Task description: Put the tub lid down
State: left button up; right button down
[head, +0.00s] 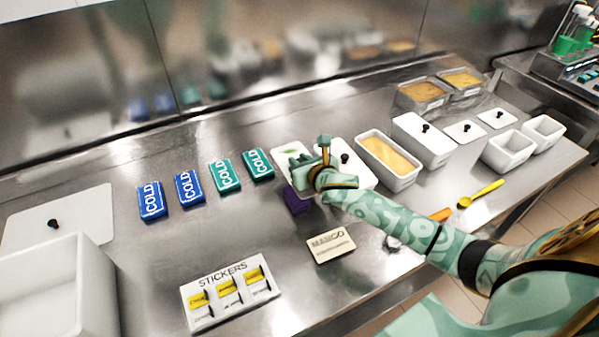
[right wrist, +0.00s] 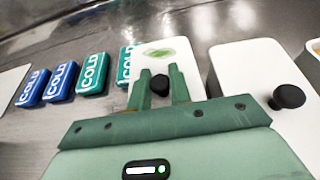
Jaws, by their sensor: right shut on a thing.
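The held lid (head: 288,150) is white with a green leaf mark. In the right wrist view this lid (right wrist: 168,52) has a black knob (right wrist: 160,86) between the fingers. My right gripper (head: 312,162) is shut on that knob; the fingers also show in the right wrist view (right wrist: 159,78). The lid lies to the right of the cold packs. Whether it touches the counter or rests on something is hidden by the gripper and arm. A second white lid (head: 361,171) with a black knob is just to its right. My left gripper is out of view.
Blue and teal COLD packs (head: 224,176) stand in a row at left. A dark purple block (head: 297,201) is below the gripper. A MANGO card (head: 331,245) and STICKERS board (head: 229,291) lie in front. An open yellow-filled tub (head: 372,153) stands right. Bare counter (head: 215,232) lies centre-left.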

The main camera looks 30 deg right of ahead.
notch_tip(320, 180, down, 3)
jog(key=shift+a+f+b, duration=0.1)
jog(key=shift+f+b, duration=0.05)
jog(key=shift+b, duration=0.4)
jog(key=shift+f, duration=0.45)
jog(key=c, duration=1.3)
grip_release()
